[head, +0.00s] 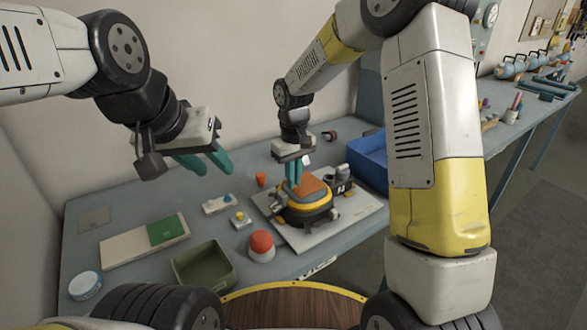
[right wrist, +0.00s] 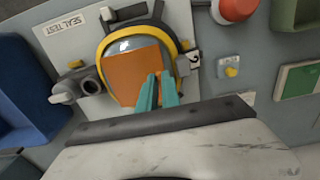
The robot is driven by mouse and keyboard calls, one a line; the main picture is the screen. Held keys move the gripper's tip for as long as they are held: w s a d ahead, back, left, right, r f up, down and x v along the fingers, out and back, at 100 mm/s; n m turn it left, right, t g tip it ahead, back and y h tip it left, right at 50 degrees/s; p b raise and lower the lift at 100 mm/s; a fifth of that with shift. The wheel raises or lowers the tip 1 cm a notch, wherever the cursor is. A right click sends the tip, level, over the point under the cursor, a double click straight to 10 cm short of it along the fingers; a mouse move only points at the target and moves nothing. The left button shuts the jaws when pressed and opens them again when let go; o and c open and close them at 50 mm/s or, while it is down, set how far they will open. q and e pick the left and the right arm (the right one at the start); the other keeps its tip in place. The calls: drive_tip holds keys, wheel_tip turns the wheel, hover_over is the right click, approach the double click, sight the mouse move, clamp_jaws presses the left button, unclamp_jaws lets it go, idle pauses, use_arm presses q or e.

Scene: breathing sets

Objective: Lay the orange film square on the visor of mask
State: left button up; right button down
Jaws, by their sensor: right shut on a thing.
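The mask (head: 306,214), with a yellow rim and black body, lies visor up on the white board at the middle of the table. Its grey visor (right wrist: 124,44) shows above the film in the right wrist view. The orange film square (head: 312,187) is over the visor and covers most of it; I cannot tell whether it rests flat on it. My right gripper (right wrist: 157,78) is shut on the film's near right edge, with teal fingers pointing down in the head view (head: 293,183). My left gripper (head: 206,164) is open and empty, above the table at the left.
The white board (head: 345,222) reads "SEAL TEST" in the right wrist view. A blue bin (head: 366,160) stands behind right.

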drive_tip(key=shift+f, duration=0.2)
drive_tip(key=c, duration=1.6)
unclamp_jaws()
drive_tip(key=shift+o, duration=0.2)
wheel_tip(320, 180, up, 12)
drive_tip(key=s+d+r+m+t+y, duration=0.1)
drive_tip(key=s+d+r+m+t, duration=0.2)
drive_tip(key=s+d+r, duration=0.7)
drive_tip(key=s+d+f+m+t, duration=0.1)
drive_tip(key=s+d, duration=0.1)
drive_tip(key=s, duration=0.4)
drive_tip(key=s+d+f+m+t+y, duration=0.1)
drive_tip(key=s+d+m+t, duration=0.1)
drive_tip(key=s, duration=0.4)
drive_tip(key=shift+f, duration=0.25)
